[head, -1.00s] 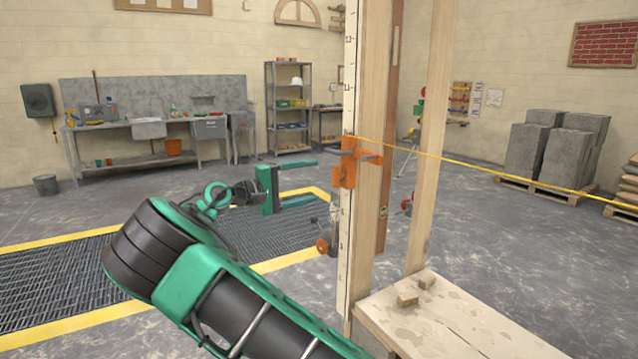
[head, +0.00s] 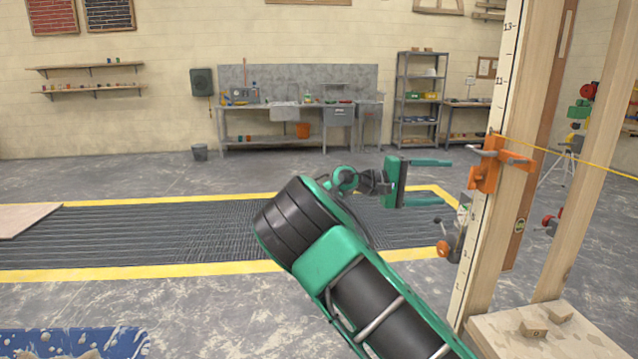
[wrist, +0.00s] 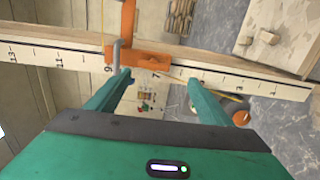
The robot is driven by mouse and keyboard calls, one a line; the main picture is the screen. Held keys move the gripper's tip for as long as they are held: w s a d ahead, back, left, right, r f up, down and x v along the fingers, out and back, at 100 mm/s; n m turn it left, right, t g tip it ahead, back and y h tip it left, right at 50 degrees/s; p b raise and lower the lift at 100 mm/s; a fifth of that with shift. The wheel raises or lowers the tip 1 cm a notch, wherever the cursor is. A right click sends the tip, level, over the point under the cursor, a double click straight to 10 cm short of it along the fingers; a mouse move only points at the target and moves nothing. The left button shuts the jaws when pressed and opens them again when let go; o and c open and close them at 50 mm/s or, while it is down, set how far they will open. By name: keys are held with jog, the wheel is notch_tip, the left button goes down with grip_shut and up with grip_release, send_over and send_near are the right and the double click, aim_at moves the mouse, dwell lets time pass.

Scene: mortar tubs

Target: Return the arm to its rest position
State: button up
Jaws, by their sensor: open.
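My gripper (head: 447,181) is green, with two parallel fingers spread apart and nothing between them. In the head view it points right, towards the upright wooden post with a marked scale (head: 482,230). The fingertips appear just left of an orange clamp (head: 487,166) fixed on that post. In the wrist view the open fingers (wrist: 160,84) point towards the scale strip and the orange clamp (wrist: 128,52), with clear space between them. I cannot tell the exact gap to the post. My arm reaches in from the lower right of the head view.
A yellow line (head: 570,156) runs right from the clamp. A wooden board with small blocks (head: 545,335) lies at the lower right. A yellow-edged floor grate (head: 150,235) spans the left. A blue splattered tray (head: 75,343) is at lower left. A workbench (head: 290,125) stands behind.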

jog(key=s+d+f+m+g+y, duration=0.1)
jog(key=s+d+f+y, duration=0.1)
jog(key=s+d+f, duration=0.3)
jog(key=s+d+m+g+y, duration=0.1)
jog(key=s+d+g+y, duration=0.15)
jog(key=d, duration=0.55)
jog(key=s+d+f+m+y, duration=0.1)
jog(key=s+d+f+y, duration=0.15)
jog(key=s, duration=0.35)
jog(key=s+d+f+m+y, duration=0.1)
jog(key=s+d+f+y, duration=0.2)
jog(key=s, duration=0.4)
jog(key=s+a+f+m+t+y, duration=0.1)
jog(key=s+a+y, duration=0.1)
jog(key=s+a, duration=0.3)
jog(key=s+a+f+m+t+y, duration=0.1)
jog(key=s+a+y, duration=0.2)
jog(key=s, duration=0.9)
jog(key=s+a+f+t+y, duration=0.1)
jog(key=s+a+y, duration=0.1)
jog(key=s+a, duration=0.6)
jog(key=shift+s+f+m+y, duration=0.3)
jog(key=shift+s+f+m, duration=0.05)
jog(key=shift+m, duration=0.05)
jog(key=shift+w+f, duration=0.25)
jog(key=shift+w, duration=0.35)
